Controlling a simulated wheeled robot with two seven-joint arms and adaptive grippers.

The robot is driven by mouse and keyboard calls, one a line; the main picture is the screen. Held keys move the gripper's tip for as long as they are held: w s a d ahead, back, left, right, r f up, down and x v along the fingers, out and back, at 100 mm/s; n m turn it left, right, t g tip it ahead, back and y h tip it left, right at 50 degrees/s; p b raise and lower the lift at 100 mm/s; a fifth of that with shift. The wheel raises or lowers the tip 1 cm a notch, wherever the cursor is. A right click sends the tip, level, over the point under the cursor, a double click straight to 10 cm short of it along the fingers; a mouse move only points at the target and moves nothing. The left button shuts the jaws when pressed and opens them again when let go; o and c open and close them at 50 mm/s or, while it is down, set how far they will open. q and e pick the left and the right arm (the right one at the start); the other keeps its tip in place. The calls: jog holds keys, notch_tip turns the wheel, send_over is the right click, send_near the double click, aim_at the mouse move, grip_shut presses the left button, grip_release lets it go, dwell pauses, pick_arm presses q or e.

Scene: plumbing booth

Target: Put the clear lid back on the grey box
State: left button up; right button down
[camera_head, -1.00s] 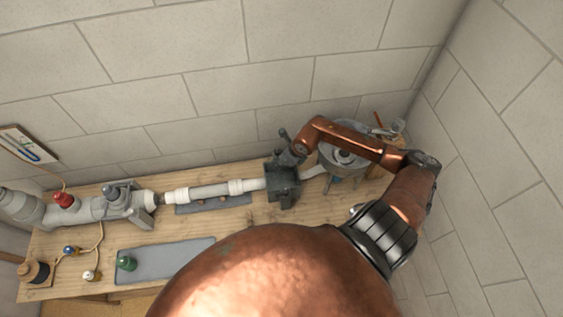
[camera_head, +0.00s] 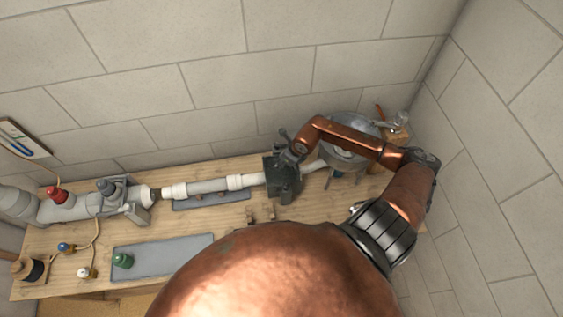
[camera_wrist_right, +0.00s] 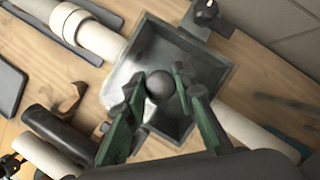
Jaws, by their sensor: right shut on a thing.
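The grey box (camera_head: 284,183) is an open-topped dark grey box joined into the white pipe run on the bench. It also fills the middle of the right wrist view (camera_wrist_right: 205,62). My right gripper (camera_wrist_right: 159,82) is over the box, with its green fingers on either side of a dark round knob (camera_wrist_right: 160,88). The gripper is shut on this knob of the clear lid. The clear sheet of the lid is hard to see against the box; a pale glare (camera_wrist_right: 118,76) shows at the left. I cannot tell whether the lid touches the rim. My left gripper is not in view.
White pipes (camera_head: 208,187) join the box from the left. A round metal basin (camera_head: 350,158) stands to the right, behind my arm. A brown hooked piece (camera_wrist_right: 70,100) and a dark cylinder lie near the box. A grey mat (camera_head: 160,257) with a green item lies front left.

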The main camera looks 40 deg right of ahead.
jog(key=shift+f+b, duration=0.45)
dwell(0.5)
jog(key=c, duration=1.5)
grip_release()
jog(key=shift+r, duration=0.1)
jog(key=v, duration=1.1)
jog(key=shift+s+d+r, duration=0.1)
jog(key=shift+s+r, duration=0.15)
jog(key=shift+r, duration=0.1)
